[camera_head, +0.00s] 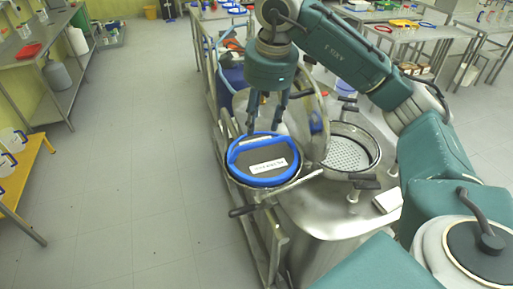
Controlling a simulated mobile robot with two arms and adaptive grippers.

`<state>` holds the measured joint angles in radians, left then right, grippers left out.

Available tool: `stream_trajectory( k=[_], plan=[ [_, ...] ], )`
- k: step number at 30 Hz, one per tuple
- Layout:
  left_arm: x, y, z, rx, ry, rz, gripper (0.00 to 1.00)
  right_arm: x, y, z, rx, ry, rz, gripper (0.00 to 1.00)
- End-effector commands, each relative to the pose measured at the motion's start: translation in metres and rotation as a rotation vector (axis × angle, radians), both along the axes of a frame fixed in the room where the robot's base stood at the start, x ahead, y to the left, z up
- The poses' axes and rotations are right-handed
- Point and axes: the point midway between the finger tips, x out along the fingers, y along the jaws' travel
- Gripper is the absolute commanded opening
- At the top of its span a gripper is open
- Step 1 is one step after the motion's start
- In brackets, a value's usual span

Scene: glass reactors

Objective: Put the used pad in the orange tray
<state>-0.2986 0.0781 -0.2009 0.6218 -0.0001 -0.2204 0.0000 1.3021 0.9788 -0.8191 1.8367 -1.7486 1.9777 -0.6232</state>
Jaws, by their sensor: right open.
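A round dark pad (283,171) with a thick blue rim and handle bar and a white label lies on a round opening of the steel vessel, near the middle of the view. I take it for the used pad; the label is too small to read. My right gripper (265,126) points down just above its far edge, fingers apart and nothing seen between them. I cannot tell whether the fingertips touch the blue rim. A red-orange tray (28,51) lies on the bench at the far left; I cannot tell whether it is the orange tray. My left gripper is out of view.
The steel vessel (325,215) has a second round opening with a perforated plate (347,154) and a raised glass lid (318,125). A blue drum (233,82) stands behind. A yellow stand (28,178) is at the left edge. The grey floor (130,150) between is clear.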

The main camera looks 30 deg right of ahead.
Motion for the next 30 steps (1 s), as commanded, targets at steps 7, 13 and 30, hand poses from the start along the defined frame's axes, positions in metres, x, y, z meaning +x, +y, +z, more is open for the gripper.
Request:
stream_trajectory(
  k=[7,13,30],
  plan=[
    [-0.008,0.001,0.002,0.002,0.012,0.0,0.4,0.002,-0.014,-0.027,-0.039,0.01,-0.015,0.42],
    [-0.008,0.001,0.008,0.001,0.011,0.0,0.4,0.006,-0.014,-0.048,-0.036,0.007,-0.014,0.42],
    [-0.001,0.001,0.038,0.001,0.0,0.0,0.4,0.013,-0.006,-0.102,-0.034,0.004,-0.014,0.42]
  ],
)
